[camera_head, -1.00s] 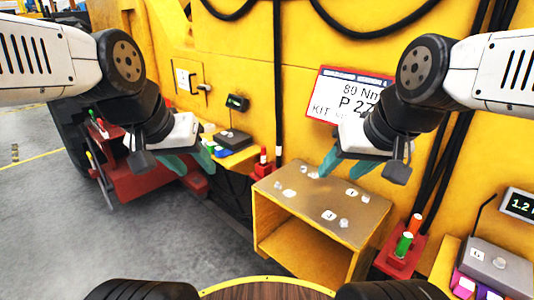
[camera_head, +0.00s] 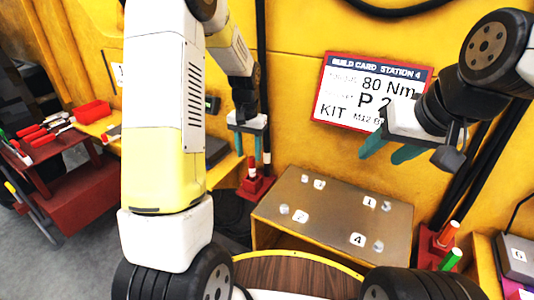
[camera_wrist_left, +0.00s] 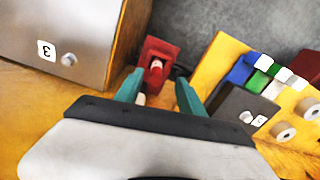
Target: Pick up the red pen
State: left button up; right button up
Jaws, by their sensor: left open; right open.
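A red pen (camera_head: 252,168) stands upright in a small red holder (camera_head: 256,189) at the foot of the yellow wall, left of the metal-topped box. The pen (camera_wrist_left: 156,66) and holder also show in the left wrist view, just beyond the fingertips. My left gripper (camera_head: 248,146) is open above the holder, its teal fingers pointing down; in the wrist view its fingers (camera_wrist_left: 158,88) are apart, with a pale end partly visible by the left one. It appears not to touch the red pen. My right gripper (camera_head: 391,150) is open and empty before the build card.
The box (camera_head: 335,208) with numbered labels stands right of the holder. Another red holder (camera_head: 431,250) with orange-red (camera_head: 448,233) and green (camera_head: 451,259) pens is at the right. A red cart (camera_head: 85,195) stands left. A dark vertical pole (camera_head: 261,85) rises behind my left gripper.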

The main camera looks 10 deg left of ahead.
aim_at(252, 170)
pick_arm(q)
jog(key=shift+w+f, duration=0.3)
jog(key=shift+f, duration=0.45)
jog(key=f, duration=0.7)
jog(key=shift+d, duration=0.3)
jog(key=shift+c, duration=0.5)
grip_shut()
